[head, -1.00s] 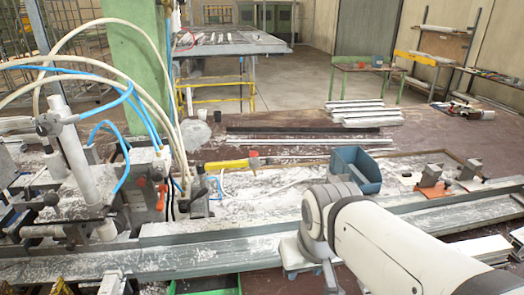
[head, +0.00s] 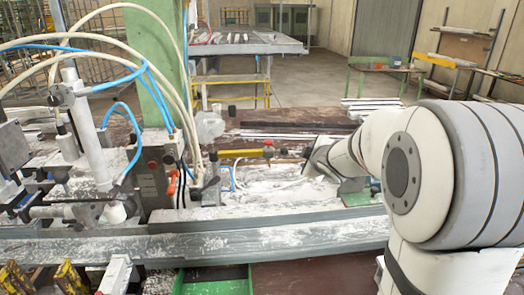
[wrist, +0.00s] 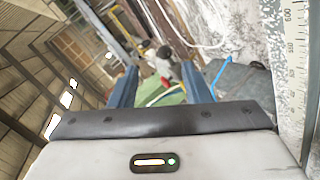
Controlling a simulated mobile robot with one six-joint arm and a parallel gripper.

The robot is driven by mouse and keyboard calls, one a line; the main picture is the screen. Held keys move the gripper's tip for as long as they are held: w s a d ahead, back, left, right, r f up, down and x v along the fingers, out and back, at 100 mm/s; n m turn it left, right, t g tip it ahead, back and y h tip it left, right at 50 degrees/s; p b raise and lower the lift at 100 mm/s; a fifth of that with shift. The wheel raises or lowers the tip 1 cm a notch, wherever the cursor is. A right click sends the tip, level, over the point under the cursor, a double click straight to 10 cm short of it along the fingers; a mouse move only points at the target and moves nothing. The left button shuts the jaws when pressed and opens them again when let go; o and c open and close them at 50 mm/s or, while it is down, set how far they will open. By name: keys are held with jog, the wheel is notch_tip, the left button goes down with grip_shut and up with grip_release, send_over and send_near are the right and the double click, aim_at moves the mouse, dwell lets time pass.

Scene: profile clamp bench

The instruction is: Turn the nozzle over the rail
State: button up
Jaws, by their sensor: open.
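The nozzle appears to be the yellow bar with a red-orange tip (head: 240,153), lying roughly level above the powdery bench, left of my gripper in the head view. The long grey rail (head: 200,247) runs across the front of the bench, dusted white. My gripper's two blue fingers (wrist: 160,86) are apart with nothing held between them. Beyond them the wrist view shows a small red part (wrist: 166,82) and dark and white fittings; I cannot tell whether these belong to the nozzle. In the head view, my arm's end reaches low over the bench, its fingers not clear.
A clamp machine with a white post (head: 90,140), blue hoses and pale tubes stands on the left. A green column (head: 150,65) rises behind it. A graduated scale (wrist: 292,80) lies close along the right of the wrist view. White profiles (head: 370,104) lie behind.

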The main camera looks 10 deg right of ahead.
aim_at(280, 152)
jog(key=w+a+f+n+y, duration=0.2)
jog(key=w+n, duration=0.1)
jog(key=w, duration=0.2)
jog(key=w+a+f+n+t+y, duration=0.1)
jog(key=w+a+f+n+y, duration=0.1)
jog(key=w, duration=0.4)
jog(key=w+a+f+n+t+y, duration=0.1)
jog(key=w+a+f+n+y, duration=0.1)
jog(key=w+f+n, duration=0.1)
jog(key=shift+w+n, duration=0.6)
jog(key=shift+w, duration=0.65)
grip_shut()
